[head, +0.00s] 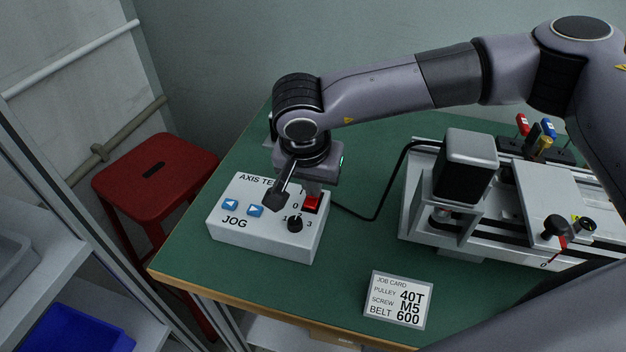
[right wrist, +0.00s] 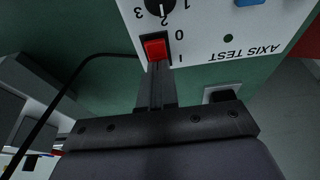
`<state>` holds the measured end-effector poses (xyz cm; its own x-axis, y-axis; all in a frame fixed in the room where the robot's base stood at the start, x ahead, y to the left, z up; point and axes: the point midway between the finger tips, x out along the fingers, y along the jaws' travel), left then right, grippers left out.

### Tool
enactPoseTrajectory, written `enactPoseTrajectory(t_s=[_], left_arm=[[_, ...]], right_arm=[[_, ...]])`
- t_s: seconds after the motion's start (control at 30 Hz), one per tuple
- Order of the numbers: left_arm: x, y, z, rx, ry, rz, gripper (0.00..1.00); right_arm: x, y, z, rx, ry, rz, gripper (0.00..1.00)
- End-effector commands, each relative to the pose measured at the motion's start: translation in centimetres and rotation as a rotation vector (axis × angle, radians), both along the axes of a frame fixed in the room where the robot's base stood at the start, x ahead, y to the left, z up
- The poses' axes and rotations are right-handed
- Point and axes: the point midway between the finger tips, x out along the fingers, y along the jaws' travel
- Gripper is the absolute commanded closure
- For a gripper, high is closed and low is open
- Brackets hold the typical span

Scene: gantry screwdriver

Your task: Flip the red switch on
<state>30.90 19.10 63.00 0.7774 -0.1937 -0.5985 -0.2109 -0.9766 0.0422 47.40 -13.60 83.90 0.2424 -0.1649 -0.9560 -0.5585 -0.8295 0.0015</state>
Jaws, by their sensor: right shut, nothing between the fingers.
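The red switch (head: 312,204) sits on the top right part of the white control box (head: 262,245), between marks I and 0. In the right wrist view the red switch (right wrist: 155,48) shows as a rocker in a black frame. My right gripper (head: 311,188) is shut and empty, pointing down over the box. In the right wrist view its fingertips (right wrist: 156,68) are at the I-side edge of the switch; whether they touch it I cannot tell. The left gripper is not in view.
The box also has blue jog buttons (head: 254,210) and a black dial (head: 295,224). A black cable runs to the gantry machine (head: 465,195) at right. A job card (head: 398,300) lies in front on the green table (head: 200,270). A red stool (head: 155,178) stands left.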

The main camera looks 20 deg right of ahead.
Motion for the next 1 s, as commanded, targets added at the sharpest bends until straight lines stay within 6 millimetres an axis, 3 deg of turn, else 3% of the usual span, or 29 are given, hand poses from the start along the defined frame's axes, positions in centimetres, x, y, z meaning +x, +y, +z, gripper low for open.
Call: enactPoseTrajectory(t_s=[0.17, 1.0], left_arm=[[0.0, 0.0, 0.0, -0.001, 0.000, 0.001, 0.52], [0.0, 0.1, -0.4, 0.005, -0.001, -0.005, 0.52]], right_arm=[[0.6, -0.5, -0.9, 0.072, 0.107, -0.011, 1.00], [-1.3, 0.7, -1.2, 0.062, 0.110, 0.004, 1.00]])
